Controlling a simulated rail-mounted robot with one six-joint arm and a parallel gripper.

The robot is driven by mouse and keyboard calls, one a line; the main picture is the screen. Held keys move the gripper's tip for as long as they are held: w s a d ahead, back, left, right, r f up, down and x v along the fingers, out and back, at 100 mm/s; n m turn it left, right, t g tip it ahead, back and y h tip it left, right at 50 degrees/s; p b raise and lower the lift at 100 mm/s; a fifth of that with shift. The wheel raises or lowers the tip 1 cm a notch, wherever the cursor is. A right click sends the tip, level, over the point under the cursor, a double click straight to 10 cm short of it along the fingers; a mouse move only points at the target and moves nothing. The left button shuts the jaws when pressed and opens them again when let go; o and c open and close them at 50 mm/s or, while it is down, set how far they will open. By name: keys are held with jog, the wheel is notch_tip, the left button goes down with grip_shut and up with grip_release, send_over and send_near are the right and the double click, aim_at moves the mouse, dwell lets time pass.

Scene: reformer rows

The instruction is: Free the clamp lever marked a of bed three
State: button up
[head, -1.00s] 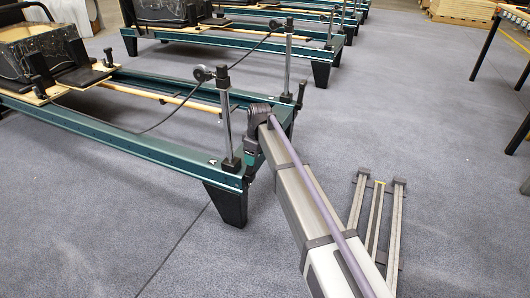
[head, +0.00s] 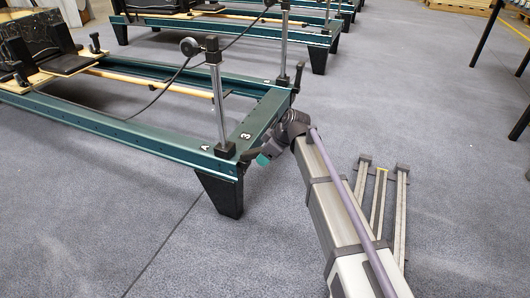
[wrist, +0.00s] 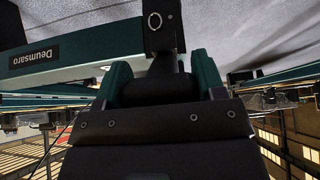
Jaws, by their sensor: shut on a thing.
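Bed three is the near reformer with a green frame (head: 130,131), marked 3 on its end rail. The post marked A (head: 219,100) stands upright at its near corner. My gripper (head: 262,158) is at the outer side of the end rail, just right of post A's base. In the wrist view, the teal fingers (wrist: 163,82) are shut on a black clamp lever (wrist: 162,66) between them. The lever leads to a dark clamp block with a round fitting (wrist: 155,24). The head view mostly hides the held lever behind my gripper.
The post marked B (head: 284,45) stands farther along the same end rail, with a black lever (head: 298,75) beside it. A cord runs from the pulley (head: 190,47) on post A. A grey metal rack (head: 402,215) lies on the floor at right. The floor between is clear.

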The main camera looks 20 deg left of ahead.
jog(key=shift+d+f+b, duration=0.2)
jog(key=shift+f+b, duration=0.35)
jog(key=shift+f, duration=0.35)
dwell(0.8)
jog(key=o, duration=1.3)
jog(key=p+v, duration=0.9)
jog(key=v, duration=0.1)
jog(key=shift+d+r, duration=0.15)
jog(key=shift+r, duration=0.2)
